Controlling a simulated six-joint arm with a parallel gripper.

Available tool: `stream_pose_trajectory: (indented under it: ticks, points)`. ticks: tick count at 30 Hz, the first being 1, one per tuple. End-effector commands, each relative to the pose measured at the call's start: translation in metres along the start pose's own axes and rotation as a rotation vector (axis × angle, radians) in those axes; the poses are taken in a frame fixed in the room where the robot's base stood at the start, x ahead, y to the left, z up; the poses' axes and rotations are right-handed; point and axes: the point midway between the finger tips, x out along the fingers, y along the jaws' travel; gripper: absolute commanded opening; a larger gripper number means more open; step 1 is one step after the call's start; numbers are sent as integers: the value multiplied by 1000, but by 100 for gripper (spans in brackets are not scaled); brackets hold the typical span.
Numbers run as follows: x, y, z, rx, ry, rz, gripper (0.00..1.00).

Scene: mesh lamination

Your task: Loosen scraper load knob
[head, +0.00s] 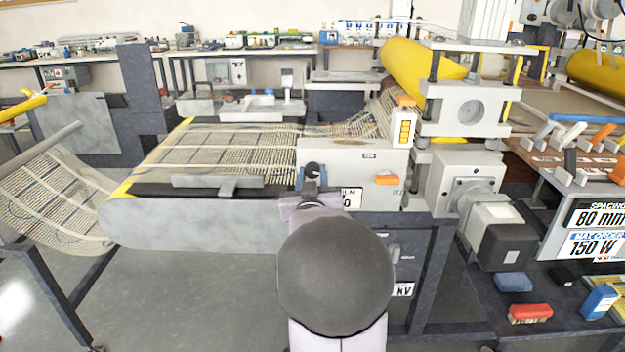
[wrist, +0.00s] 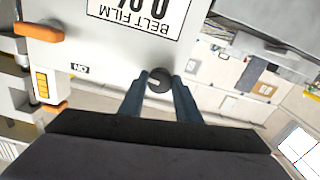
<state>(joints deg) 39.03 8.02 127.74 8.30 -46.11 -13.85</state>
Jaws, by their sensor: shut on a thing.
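A dark round knob (wrist: 159,79) with a light mark on its face sits between the two blue-grey fingers of my gripper (wrist: 160,88) in the wrist view. The fingers are shut on its sides. In the head view the knob (head: 312,170) shows at the left front of the light grey control box (head: 375,163), with my gripper (head: 312,180) at it. My own arm covers the area below. No label naming the knob is readable, and its scale, if any, cannot be made out.
The box carries an orange handle (head: 387,180), a yellow indicator (head: 404,132) and a partly covered number label; the wrist view shows this BELT FILM label (wrist: 135,12) upside down. The mesh belt (head: 215,150) lies left of the box. A grey motor housing (head: 465,185) stands to its right.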

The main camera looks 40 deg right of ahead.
Motion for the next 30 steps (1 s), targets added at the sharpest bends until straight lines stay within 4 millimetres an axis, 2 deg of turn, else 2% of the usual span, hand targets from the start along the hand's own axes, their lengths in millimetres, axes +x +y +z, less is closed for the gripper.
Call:
stream_pose_trajectory:
  ticks: [30]
  points:
    - [0, 0, 1, -967, -3, -2, 8]
